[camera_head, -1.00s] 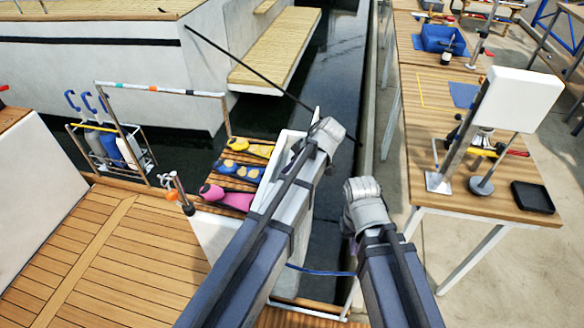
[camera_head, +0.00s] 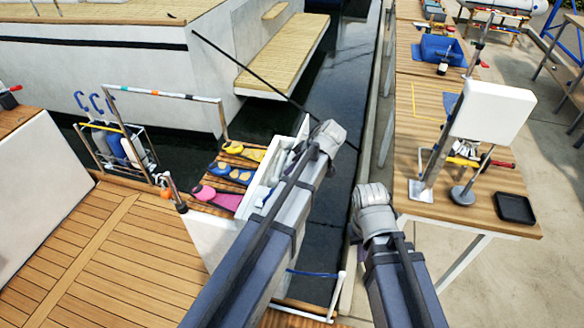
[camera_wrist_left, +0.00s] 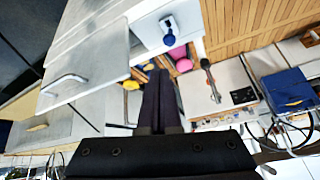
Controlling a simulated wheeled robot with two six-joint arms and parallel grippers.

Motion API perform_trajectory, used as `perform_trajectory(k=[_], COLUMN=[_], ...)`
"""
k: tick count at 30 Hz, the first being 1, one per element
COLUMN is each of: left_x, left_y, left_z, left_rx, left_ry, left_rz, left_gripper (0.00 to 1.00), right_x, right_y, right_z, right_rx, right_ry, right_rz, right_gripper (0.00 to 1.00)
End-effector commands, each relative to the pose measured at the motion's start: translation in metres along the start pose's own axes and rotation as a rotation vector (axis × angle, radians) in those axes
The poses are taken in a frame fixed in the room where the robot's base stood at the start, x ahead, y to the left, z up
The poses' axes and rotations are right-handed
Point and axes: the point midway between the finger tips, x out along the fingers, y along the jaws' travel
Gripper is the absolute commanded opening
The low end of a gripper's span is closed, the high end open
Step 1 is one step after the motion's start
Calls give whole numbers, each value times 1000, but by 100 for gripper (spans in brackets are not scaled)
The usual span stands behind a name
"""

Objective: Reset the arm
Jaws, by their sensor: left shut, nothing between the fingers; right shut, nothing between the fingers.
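My left arm (camera_head: 290,200) reaches up from the bottom middle of the head view to a grey joint. In the left wrist view, the dark fingers of my left gripper (camera_wrist_left: 158,78) lie together with nothing between them. They point toward the side shelf with the pink and yellow items, and I see no contact. My right arm (camera_head: 400,280) comes up at the right and ends in a bulky grey joint. The fingers of my right gripper do not show in either view.
Left of my arms are a wooden deck (camera_head: 115,250), a slatted shelf with a pink piece (camera_head: 217,197), and a rack of bottles (camera_head: 120,145). Dark water (camera_head: 330,75) lies ahead. A wooden workbench (camera_head: 420,130) with a white panel (camera_head: 494,112) stands at the right.

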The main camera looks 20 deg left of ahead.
Motion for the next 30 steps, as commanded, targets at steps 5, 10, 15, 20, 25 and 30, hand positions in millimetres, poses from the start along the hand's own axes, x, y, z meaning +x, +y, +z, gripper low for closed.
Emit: perform_trajectory(k=[5, 10, 15, 20, 25, 30], left_x=[0, -2, -16, -36, -54, -66], left_y=[0, -6, -40, -85, -125, -148], left_z=[0, 7, 55, 115, 163, 189], left_rx=[0, 40, 353, 794, 1189, 1423], left_ry=[0, -13, -107, -226, -312, -349], left_rz=[0, 3, 42, 134, 258, 350], left_gripper=[0, 0, 0, 0, 0, 0], right_x=[0, 0, 0, 0, 0, 0], right_y=[0, 0, 0, 0, 0, 0], right_z=[0, 0, 0, 0, 0, 0], right_rx=[0, 0, 0, 0, 0, 0], right_ry=[0, 0, 0, 0, 0, 0], right_rz=[0, 0, 0, 0, 0, 0], right_gripper=[0, 0, 0, 0, 0, 0])
